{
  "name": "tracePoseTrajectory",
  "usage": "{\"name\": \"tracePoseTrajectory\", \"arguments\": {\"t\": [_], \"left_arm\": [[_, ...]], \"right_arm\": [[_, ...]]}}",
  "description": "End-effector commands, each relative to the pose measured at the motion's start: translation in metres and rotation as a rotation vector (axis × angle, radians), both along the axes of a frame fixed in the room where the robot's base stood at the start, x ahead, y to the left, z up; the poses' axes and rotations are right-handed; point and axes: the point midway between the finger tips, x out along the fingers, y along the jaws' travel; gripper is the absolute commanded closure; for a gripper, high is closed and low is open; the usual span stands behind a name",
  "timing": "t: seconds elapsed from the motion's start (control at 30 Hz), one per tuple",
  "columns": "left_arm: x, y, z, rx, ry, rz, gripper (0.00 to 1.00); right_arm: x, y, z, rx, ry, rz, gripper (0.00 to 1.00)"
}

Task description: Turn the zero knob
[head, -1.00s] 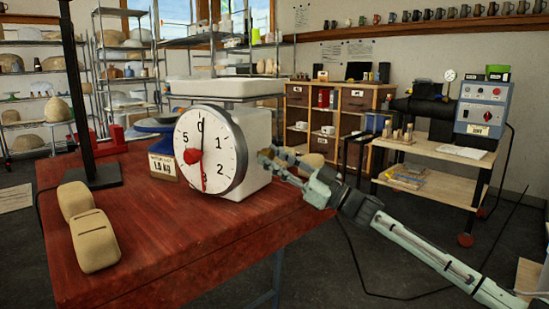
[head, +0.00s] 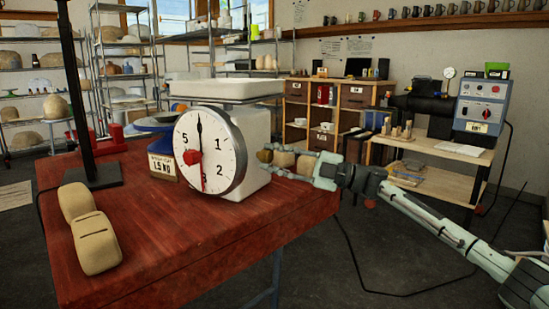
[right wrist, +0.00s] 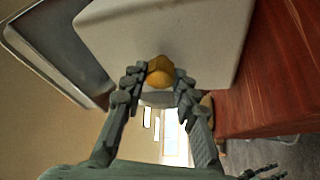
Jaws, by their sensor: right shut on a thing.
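The white scale (head: 255,130) stands on the red table, with a round dial (head: 222,160) facing me. Its black needle points up over the place of the 0, and a red line runs down towards the 3. The zero knob (right wrist: 160,72) is a small brass-yellow knob on the scale's right side; it also shows in the head view (head: 264,156). My right gripper (head: 270,161) comes in from the right and is shut on the knob. In the right wrist view its fingers (right wrist: 159,82) sit on both sides of the knob. My left gripper is not in view.
Beige blocks (head: 92,235) lie on the red table (head: 170,245) at the left, by a black post (head: 90,110). The table's front middle is clear.

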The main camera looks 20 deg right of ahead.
Motion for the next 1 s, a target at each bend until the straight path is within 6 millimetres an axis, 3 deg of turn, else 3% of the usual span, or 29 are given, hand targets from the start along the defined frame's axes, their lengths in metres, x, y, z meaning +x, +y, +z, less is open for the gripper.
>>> {"name": "tracePoseTrajectory", "arguments": {"t": [0.77, 0.8, 0.97, 1.0], "left_arm": [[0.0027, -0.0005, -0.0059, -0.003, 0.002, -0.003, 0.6], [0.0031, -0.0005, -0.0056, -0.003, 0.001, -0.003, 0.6], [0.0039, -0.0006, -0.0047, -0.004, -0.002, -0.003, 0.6], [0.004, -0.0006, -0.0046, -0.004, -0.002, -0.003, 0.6]], "right_arm": [[0.0002, 0.0003, 0.0008, -0.09, -0.064, 0.0, 1.0], [0.0003, 0.0004, 0.0009, -0.089, -0.063, 0.0, 0.7], [0.0002, 0.0003, 0.0008, -0.088, -0.064, 0.0, 0.51], [0.0002, 0.0003, 0.0008, -0.088, -0.064, 0.0, 0.51]]}}
